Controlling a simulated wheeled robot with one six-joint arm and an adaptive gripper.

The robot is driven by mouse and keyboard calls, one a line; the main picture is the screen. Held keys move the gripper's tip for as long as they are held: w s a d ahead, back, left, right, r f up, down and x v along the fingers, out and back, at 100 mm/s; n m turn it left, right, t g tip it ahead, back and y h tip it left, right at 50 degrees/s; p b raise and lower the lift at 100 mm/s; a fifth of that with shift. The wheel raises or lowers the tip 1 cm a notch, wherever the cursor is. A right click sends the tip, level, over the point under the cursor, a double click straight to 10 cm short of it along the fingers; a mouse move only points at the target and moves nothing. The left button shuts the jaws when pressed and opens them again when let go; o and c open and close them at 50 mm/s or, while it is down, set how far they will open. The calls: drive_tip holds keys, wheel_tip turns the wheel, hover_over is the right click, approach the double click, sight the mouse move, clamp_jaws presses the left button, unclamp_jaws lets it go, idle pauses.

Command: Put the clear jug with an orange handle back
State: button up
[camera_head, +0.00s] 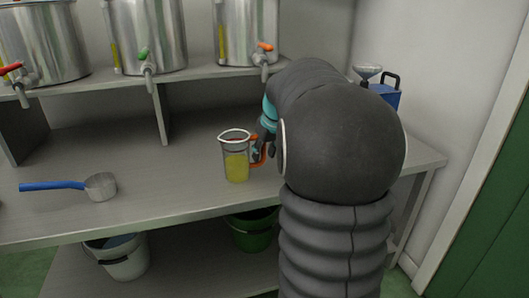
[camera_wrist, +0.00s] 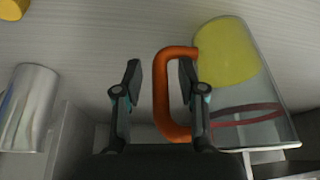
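The clear jug (camera_head: 236,165) with an orange handle (camera_head: 257,150) appears to stand upright on the grey bench, with yellow liquid in its lower part. In the wrist view the jug (camera_wrist: 270,130) fills the right side, and its orange handle (camera_wrist: 161,95) lies between my fingers. My gripper (camera_wrist: 160,75) is open around the handle's grip. One finger is inside the handle loop and the other is outside, with a visible gap to the outer finger. In the head view my arm hides most of my gripper (camera_head: 266,146).
Steel tanks with red, green and orange (camera_head: 264,47) taps stand on the shelf above. A blue-handled scoop (camera_head: 100,187) lies left on the bench (camera_head: 150,205). A blue can (camera_head: 384,95) is behind my arm. A white bucket (camera_head: 122,262) and green bucket (camera_head: 250,235) stand below.

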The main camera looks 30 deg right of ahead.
drive_tip(key=p+v, duration=0.1)
drive_tip(key=v, duration=1.1)
drive_tip(key=s+a+f, duration=0.3)
drive_tip(key=s+a, duration=0.4)
drive_tip(key=a, duration=0.3)
drive_tip(key=s+a+f, duration=0.3)
drive_tip(key=s+a, duration=0.4)
drive_tip(key=a, duration=0.3)
drive_tip(key=s+a+f+n+t, duration=0.1)
drive_tip(key=s+a+f, duration=0.3)
drive_tip(key=s+f, duration=0.2)
drive_tip(key=shift+s+f, duration=0.4)
drive_tip(key=shift+s, duration=0.4)
drive_tip(key=shift+a, duration=0.1)
drive_tip(key=shift+s+r+p, duration=0.1)
drive_tip(key=shift+p, duration=0.2)
